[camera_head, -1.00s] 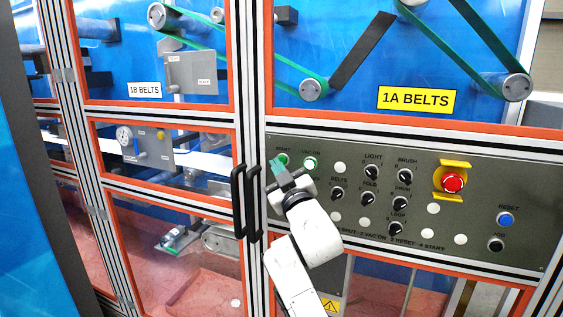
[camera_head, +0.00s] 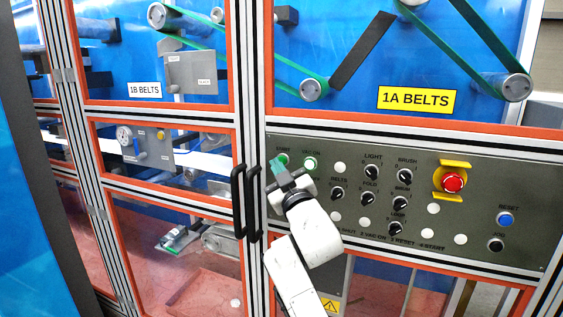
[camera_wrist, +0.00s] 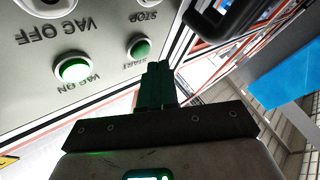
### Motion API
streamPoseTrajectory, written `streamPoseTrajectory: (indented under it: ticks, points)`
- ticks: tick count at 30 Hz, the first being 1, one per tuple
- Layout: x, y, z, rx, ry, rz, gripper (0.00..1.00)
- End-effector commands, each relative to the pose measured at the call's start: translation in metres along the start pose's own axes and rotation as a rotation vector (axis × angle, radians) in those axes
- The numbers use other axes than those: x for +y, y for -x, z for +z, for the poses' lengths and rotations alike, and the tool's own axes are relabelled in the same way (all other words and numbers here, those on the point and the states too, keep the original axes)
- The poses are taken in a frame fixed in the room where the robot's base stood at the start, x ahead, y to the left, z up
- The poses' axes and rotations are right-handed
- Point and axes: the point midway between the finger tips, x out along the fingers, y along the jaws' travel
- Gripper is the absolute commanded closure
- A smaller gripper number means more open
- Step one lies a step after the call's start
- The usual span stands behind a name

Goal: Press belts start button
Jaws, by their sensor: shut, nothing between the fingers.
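The green START button (camera_head: 282,159) is at the upper left of the grey control panel (camera_head: 385,250), and it also shows in the wrist view (camera_wrist: 139,48). To its right is the lit green VAC ON button (camera_head: 310,163), also in the wrist view (camera_wrist: 74,69). A BELTS knob (camera_head: 337,193) sits lower on the panel.
Black door handles (camera_head: 245,200) stand just left of my gripper. A red emergency button (camera_head: 453,182) in a yellow guard, a blue RESET button (camera_head: 505,219) and a black JOG button (camera_head: 495,244) are on the panel's right. Glass doors and belts lie behind.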

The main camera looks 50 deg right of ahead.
Motion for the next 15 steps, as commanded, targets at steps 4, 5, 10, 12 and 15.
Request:
streamPoseTrajectory:
  ticks: [4,5,10,12,15]
  points:
    - [0.0001,0.0000,0.0000,0.000,0.000,0.000,1.00]
    - [0.0002,-0.0001,0.0000,0.000,0.000,0.000,1.00]
    - [0.0025,-0.0030,0.0014,0.000,0.000,0.000,1.00]
    - [0.0042,-0.0046,0.0023,0.000,0.000,0.001,1.00]
    - [0.0053,-0.0060,0.0035,0.000,0.000,0.001,1.00]
